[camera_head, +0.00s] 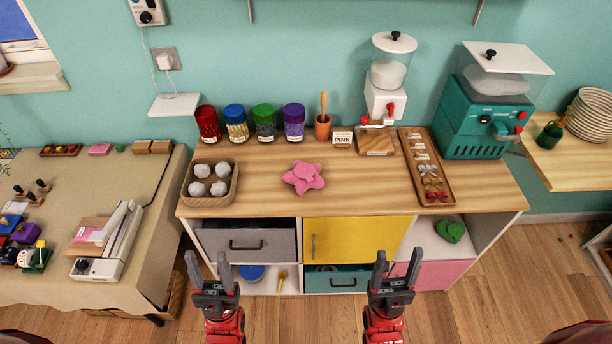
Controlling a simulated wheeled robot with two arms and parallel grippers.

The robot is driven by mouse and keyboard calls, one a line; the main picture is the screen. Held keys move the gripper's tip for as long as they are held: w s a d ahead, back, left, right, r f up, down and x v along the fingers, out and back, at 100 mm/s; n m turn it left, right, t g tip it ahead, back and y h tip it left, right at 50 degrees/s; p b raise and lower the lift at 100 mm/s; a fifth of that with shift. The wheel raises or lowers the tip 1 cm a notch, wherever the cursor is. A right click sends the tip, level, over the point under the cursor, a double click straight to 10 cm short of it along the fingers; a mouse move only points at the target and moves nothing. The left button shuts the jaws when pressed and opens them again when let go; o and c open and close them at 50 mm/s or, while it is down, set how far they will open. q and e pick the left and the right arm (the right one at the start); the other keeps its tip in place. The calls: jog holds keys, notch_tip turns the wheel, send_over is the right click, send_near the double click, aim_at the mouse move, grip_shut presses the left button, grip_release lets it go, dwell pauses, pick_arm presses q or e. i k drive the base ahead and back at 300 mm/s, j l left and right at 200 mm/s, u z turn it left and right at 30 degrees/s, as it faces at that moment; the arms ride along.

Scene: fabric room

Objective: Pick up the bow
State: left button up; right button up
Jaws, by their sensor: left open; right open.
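Small bows lie in a long narrow wooden tray (407,147) at the right part of the wooden counter. My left gripper (207,256) is open and empty in front of the cabinet, below the grey drawer. My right gripper (397,255) is open and empty in front of the cabinet, short of the counter and below and left of the tray.
A pink star-shaped thing (303,177) lies mid-counter. A wooden tray of white balls (233,190) is on the left. Coloured jars (265,122) line the back. A teal machine (478,125) stands right of the bow tray. The front middle of the counter is clear.

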aim_at(434, 182)
jog(key=i+l, duration=0.2)
jog(key=l, duration=0.2)
jog(key=i+l, duration=0.2)
jog(key=l, duration=0.15)
jog(key=i+l, duration=0.25)
jog(key=l, duration=0.15)
jog(key=z, duration=0.05)
